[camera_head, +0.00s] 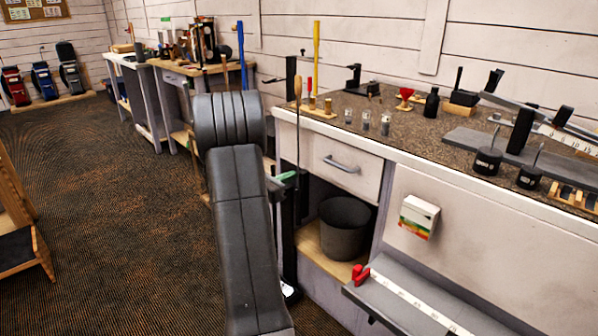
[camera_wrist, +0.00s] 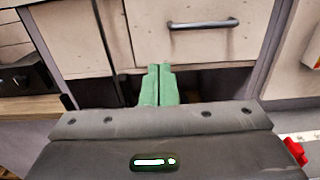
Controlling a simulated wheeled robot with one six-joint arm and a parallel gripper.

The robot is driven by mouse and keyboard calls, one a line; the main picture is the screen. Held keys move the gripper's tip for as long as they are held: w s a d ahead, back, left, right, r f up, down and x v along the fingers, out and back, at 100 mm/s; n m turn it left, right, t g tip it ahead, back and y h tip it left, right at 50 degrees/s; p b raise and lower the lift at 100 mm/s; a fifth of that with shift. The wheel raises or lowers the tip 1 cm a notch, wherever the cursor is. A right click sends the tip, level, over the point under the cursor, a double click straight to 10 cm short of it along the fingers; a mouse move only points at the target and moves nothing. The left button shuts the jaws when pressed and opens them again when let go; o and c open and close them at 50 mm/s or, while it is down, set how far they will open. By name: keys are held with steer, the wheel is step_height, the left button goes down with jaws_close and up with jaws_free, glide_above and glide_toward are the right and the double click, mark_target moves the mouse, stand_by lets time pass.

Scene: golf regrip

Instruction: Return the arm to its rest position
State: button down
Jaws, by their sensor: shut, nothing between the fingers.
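My gripper (camera_wrist: 158,84) shows in the wrist view as two green fingers pressed together with nothing between them. In the head view my grey arm stands in the middle, and the green fingertips (camera_head: 287,177) poke out to its right, in front of the workbench's front side. The drawer front (camera_wrist: 205,25) with its dark handle lies beyond the fingers in the wrist view. Most of my gripper body is hidden behind the arm in the head view.
The workbench (camera_head: 440,165) runs along the right, with cups, weights and tools on top. A dark bin (camera_head: 344,227) stands on the shelf under the drawer (camera_head: 341,163). A grey tray (camera_head: 408,292) with a ruler juts out at front right. The carpet (camera_head: 110,200) at left is open.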

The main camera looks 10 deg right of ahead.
mark_target(319, 163)
steer(key=shift+s+a, duration=0.2)
steer(key=shift+a, duration=0.05)
steer(key=x, duration=1.3)
steer(key=shift+w+d+b, duration=0.25)
steer(key=shift+d+b, duration=0.05)
steer(key=shift+b, duration=0.1)
steer(key=shift+s, duration=0.1)
